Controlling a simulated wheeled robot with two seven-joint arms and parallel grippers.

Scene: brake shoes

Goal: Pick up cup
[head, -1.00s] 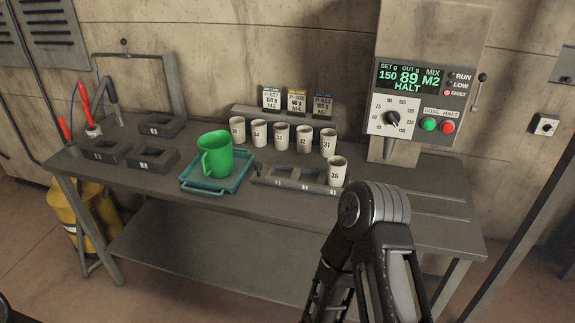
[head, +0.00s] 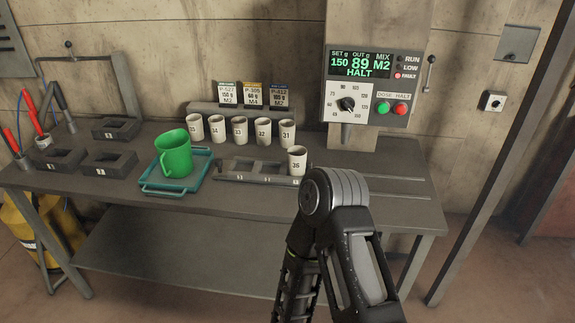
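Several small white numbered cups stand upright on the workbench. Cups 35 (head: 196,127), 34 (head: 217,127), 33 (head: 240,129), 32 (head: 263,131) and 31 (head: 288,132) form a row in front of the card ledge. Cup 36 (head: 297,160) stands apart, nearer the front, at the right end of a grey slotted holder (head: 228,172). A green jug (head: 174,153) stands on a teal tray (head: 158,187) to their left. My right arm rises in front of the bench, just below cup 36; its gripper is not visible. My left gripper is out of view.
A dosing machine (head: 364,75) with a lit panel stands behind the bench at the right. Grey blocks (head: 108,163) and red-handled tools (head: 32,110) occupy the left end. The bench's right end (head: 385,185) is clear.

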